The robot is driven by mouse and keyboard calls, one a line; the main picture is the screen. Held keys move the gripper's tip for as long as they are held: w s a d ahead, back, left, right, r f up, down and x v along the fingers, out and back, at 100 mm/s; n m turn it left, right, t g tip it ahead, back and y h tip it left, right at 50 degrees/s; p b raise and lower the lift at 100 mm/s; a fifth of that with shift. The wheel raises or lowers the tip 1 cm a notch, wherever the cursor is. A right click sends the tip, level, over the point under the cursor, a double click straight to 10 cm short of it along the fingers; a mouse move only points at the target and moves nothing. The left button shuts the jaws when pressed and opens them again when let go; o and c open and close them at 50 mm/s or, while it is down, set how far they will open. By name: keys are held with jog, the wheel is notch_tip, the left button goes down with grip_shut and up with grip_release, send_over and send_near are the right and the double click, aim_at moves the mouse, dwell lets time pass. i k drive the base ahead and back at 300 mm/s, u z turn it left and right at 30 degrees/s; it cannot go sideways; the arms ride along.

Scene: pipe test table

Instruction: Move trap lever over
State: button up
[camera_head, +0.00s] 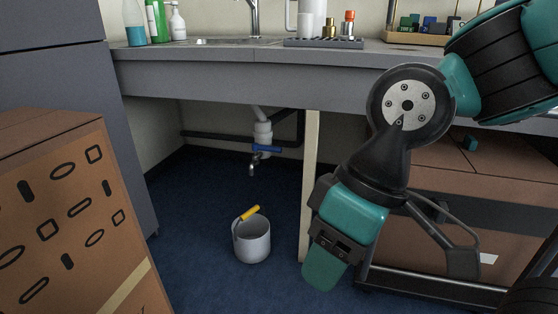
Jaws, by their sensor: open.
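The trap lever is a blue bar (266,148) lying roughly level on the drain fitting under the sink. A white trap pipe (262,130) comes down to it, and a small metal spout (253,165) hangs just below. My gripper (323,272) is to the right of and below the lever in the picture, apart from it and pointing down. It is open, and nothing shows between its fingers. The gap between the fingers is hard to see from this side.
A grey bucket (252,243) with a yellow grip stands on the blue floor below the spout. A pale upright post (310,165) stands between lever and arm. A brown box (70,220) is at left. The grey counter (200,62) overhangs, carrying bottles and fittings.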

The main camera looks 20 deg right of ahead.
aim_at(256, 146)
jog(key=u, duration=0.6)
jog(key=i, duration=1.2)
jog(key=z, duration=0.65)
